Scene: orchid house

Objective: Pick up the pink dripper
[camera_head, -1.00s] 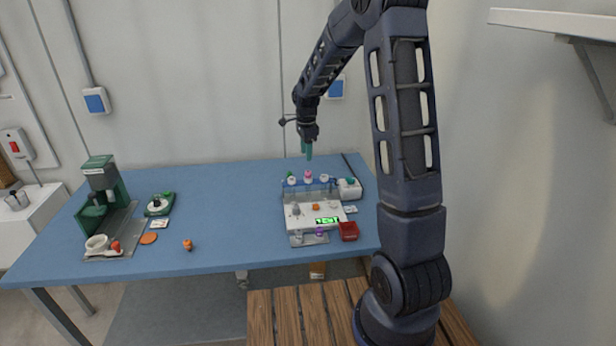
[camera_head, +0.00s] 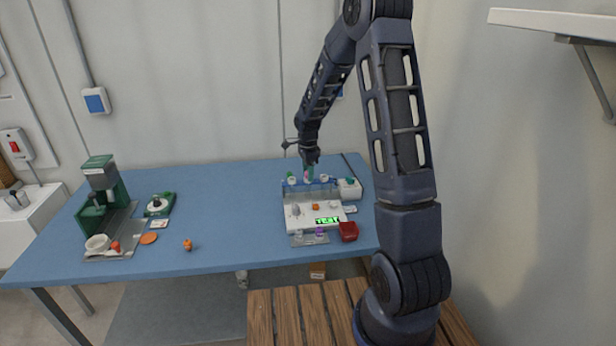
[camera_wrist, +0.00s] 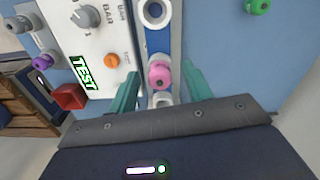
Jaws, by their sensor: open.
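The pink dripper (camera_wrist: 160,74) sits in a blue rack (camera_wrist: 150,40) in the wrist view, between the two green fingers of my gripper (camera_wrist: 162,88). The fingers are open, one on each side of it, with a gap visible on the right; contact on the left is hard to tell. In the head view my gripper (camera_head: 309,172) points down at the blue rack behind the white panel, and the pink dripper (camera_head: 307,176) shows as a small pink spot at the fingers, mostly hidden.
The white panel (camera_wrist: 92,42) has a grey knob, an orange button and a green TEST display. A red box (camera_wrist: 68,97), a purple item (camera_wrist: 42,61) and a green dripper (camera_wrist: 257,6) lie around it. A green machine (camera_head: 104,190) stands far left.

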